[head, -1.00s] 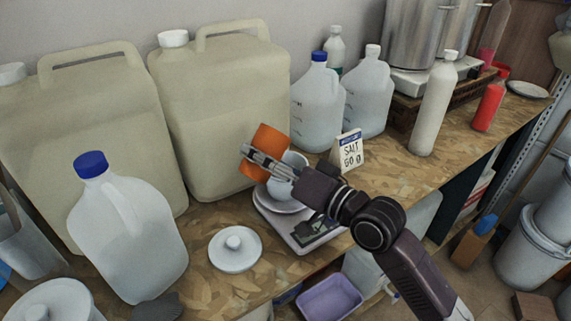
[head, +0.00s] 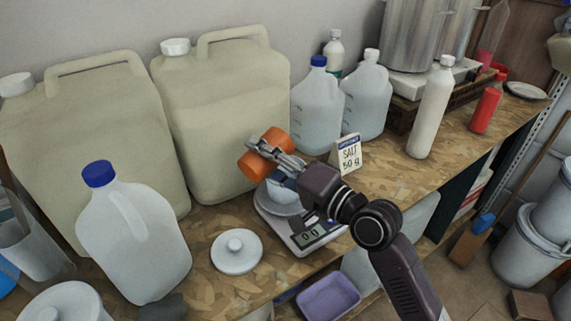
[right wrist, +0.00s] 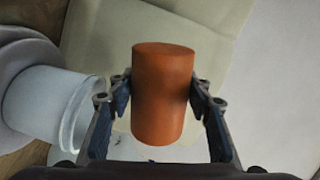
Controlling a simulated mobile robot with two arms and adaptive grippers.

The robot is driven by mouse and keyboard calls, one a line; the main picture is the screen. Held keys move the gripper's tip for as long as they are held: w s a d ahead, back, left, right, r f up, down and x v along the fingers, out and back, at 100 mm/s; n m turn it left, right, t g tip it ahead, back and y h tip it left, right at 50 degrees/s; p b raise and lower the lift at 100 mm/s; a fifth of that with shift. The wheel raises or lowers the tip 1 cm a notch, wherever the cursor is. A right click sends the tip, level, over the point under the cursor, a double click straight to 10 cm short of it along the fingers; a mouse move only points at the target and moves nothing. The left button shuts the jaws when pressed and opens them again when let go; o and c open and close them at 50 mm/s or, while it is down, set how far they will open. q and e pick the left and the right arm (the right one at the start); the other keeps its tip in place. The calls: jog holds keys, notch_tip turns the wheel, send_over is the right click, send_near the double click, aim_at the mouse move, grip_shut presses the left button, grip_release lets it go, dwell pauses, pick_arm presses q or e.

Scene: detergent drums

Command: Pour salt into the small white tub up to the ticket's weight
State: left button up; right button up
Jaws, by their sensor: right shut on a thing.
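My right gripper (head: 270,150) is shut around the middle of an orange cylinder (head: 252,166), held tilted above the scale. The cylinder also shows between the fingers in the right wrist view (right wrist: 163,95); I cannot see its opening or any salt falling. The small white tub (right wrist: 42,103) stands beside and below it in the wrist view; in the head view it is mostly hidden behind my gripper. The scale (head: 318,240) under the tub has a display that seems to read 0.0. The ticket (head: 348,154) behind reads SALT 50 g. My left gripper is out of view.
A round white lid (head: 237,252) lies left of the scale. A blue-capped jug (head: 135,240) and large beige canisters (head: 225,100) stand to the left and behind. Clear jugs (head: 318,110) and a white bottle (head: 432,110) stand behind and right. The bench's front edge is close.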

jog(key=shift+w+d+f+m+p, duration=0.2)
jog(key=shift+w+m+p, duration=0.1)
jog(key=shift+m+p, duration=0.65)
jog(key=shift+f+m, duration=0.15)
jog(key=shift+m, duration=0.2)
jog(key=shift+w+d+p, duration=0.1)
jog(key=shift+w+p, duration=0.05)
jog(key=shift+p, duration=0.15)
jog(key=shift+m, duration=0.3)
jog(key=shift+w+p, duration=0.1)
jog(key=shift+p, duration=0.3)
jog(key=shift+r+m, duration=0.3)
jog(key=shift+m, duration=0.1)
jog(key=shift+d+p, duration=0.15)
jog(key=shift+p, duration=0.35)
